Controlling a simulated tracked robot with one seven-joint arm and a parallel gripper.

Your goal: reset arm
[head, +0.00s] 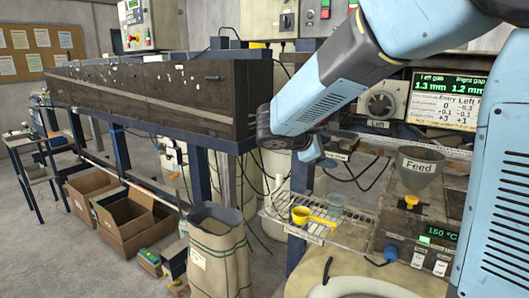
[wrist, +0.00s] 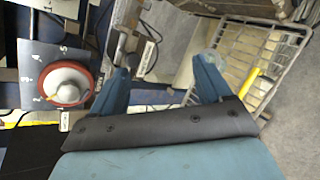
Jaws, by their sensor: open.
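My blue arm reaches in from the upper right of the head view. My gripper (head: 316,152) hangs at its end, in front of the machine panel and above the wire rack. In the wrist view my gripper (wrist: 163,72) has its two blue fingers spread wide apart, with nothing held between them. Part of the gripper is hidden behind the arm's end in the head view.
A wire rack (head: 292,231) holds a yellow scoop (head: 302,215) and a clear cup (head: 341,217). The "Feed" hopper (head: 420,170), a dial (head: 380,103) and a gap display (head: 450,85) stand at right. A paper sack (head: 218,255) and cardboard boxes (head: 125,220) stand lower left.

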